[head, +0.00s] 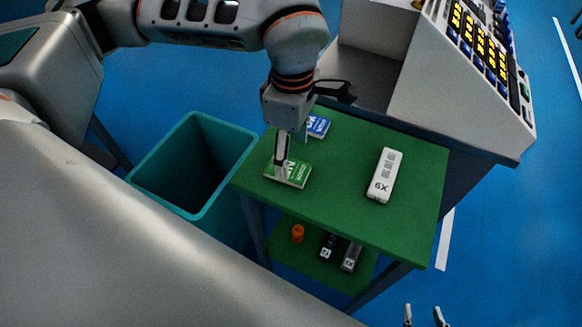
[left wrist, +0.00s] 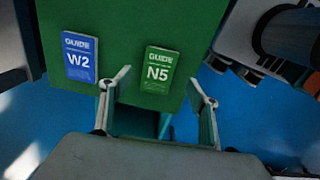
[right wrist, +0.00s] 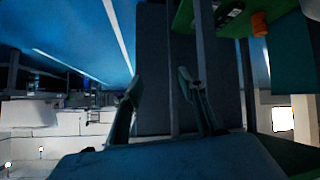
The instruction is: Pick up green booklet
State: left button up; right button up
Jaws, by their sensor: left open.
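The green booklet, marked GUIDE N5, lies flat on the green table top near its left edge in the head view (head: 289,174). It also shows in the left wrist view (left wrist: 157,67), just beyond and between the spread fingertips. My left gripper (head: 290,150) points down over the booklet, open and empty, and its finger hides part of the cover. In the left wrist view its fingers (left wrist: 160,80) are apart. My right gripper (head: 423,313) is at the bottom edge of the head view, away from the table; its fingers (right wrist: 158,80) are open and empty.
A blue W2 booklet (head: 317,126) lies behind the green one, and a white 6X box (head: 384,175) lies to the right. A teal bin (head: 140,177) stands left of the table. A grey console (head: 440,90) stands behind. An orange object (head: 298,233) and dark boxes are on the lower shelf.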

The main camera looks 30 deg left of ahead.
aim_at(290, 165)
pick_arm(q)
jog(key=f, duration=0.5)
jog(key=shift+a+f+b, duration=0.2)
jog(key=shift+a+b, duration=0.05)
jog(key=shift+b, duration=0.05)
jog(key=c, duration=1.2)
